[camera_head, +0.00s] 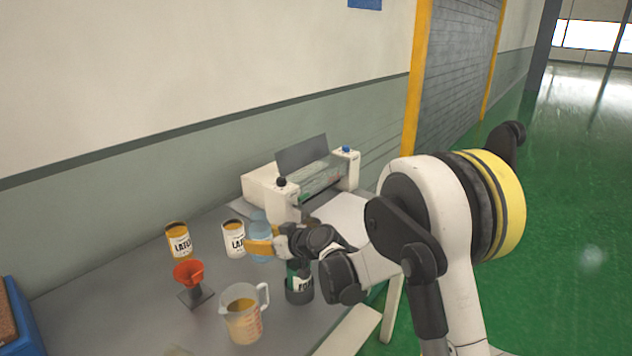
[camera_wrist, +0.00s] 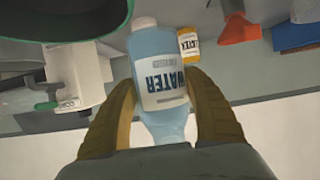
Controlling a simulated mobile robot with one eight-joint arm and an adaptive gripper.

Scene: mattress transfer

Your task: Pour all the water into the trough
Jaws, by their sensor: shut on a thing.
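The water bottle (camera_head: 259,222) is light blue with a white WATER label, which shows upside down in the wrist view (camera_wrist: 160,75). My gripper (camera_head: 262,246) has its yellow fingers shut on the bottle's sides; they also show in the wrist view (camera_wrist: 160,112). The bottle looks roughly upright in the head view, beside the white can; I cannot tell whether it touches the table. The trough seems to be part of the white machine (camera_head: 264,193) at the back, between its end blocks. The bottle is in front and to the left of it.
A yellow can (camera_head: 178,240), a white LATEX can (camera_head: 233,238), a red funnel on a stand (camera_head: 188,272), a measuring jug (camera_head: 242,318) and a dark green container (camera_head: 299,289) stand around my gripper. A blue bin (camera_head: 22,322) is at the left edge.

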